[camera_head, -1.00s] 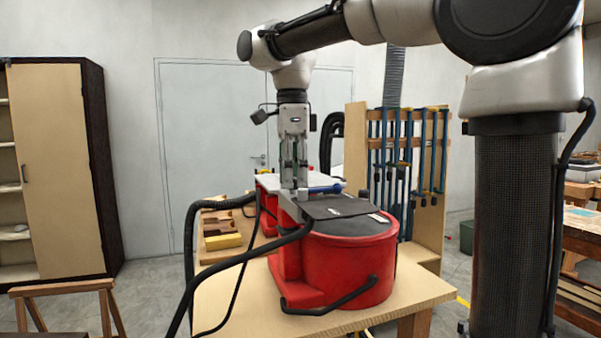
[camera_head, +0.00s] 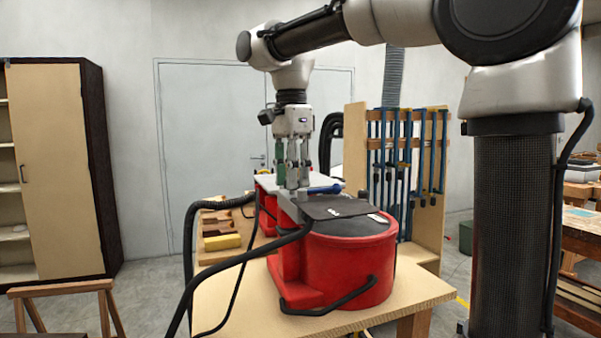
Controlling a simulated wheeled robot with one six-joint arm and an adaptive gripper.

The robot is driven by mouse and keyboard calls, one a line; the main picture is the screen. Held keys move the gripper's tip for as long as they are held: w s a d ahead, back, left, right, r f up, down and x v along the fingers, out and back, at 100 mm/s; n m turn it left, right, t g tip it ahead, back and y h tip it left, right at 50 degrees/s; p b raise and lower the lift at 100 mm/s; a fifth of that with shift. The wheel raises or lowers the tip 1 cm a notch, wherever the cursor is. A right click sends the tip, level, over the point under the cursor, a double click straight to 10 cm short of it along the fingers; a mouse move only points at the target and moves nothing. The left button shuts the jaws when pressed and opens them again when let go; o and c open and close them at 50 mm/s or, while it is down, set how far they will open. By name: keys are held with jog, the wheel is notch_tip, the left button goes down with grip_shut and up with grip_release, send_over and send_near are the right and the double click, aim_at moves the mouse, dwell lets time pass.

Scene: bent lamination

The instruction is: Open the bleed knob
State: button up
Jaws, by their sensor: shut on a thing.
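A red cylindrical machine (camera_head: 345,264) with a dark lid stands on a light wooden table. A grey plate (camera_head: 292,200) lies across its top, with a blue part (camera_head: 326,189) on it. My gripper (camera_head: 293,188) points straight down at the top of the machine, just left of the blue part. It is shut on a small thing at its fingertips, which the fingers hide. I cannot tell the bleed knob apart at this size.
Black hoses (camera_head: 240,262) run from the machine down the left side of the table (camera_head: 425,291). Wood blocks (camera_head: 222,242) lie behind on the left. A rack of blue clamps (camera_head: 405,160) stands behind on the right.

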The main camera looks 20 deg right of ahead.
jog(key=n, duration=1.5)
jog(key=shift+s, duration=0.1)
jog(key=n, duration=0.4)
jog(key=shift+d, duration=0.1)
jog(key=n, duration=0.4)
jog(key=shift+n, duration=0.3)
jog(key=n, duration=0.3)
jog(key=shift+n, duration=2.2)
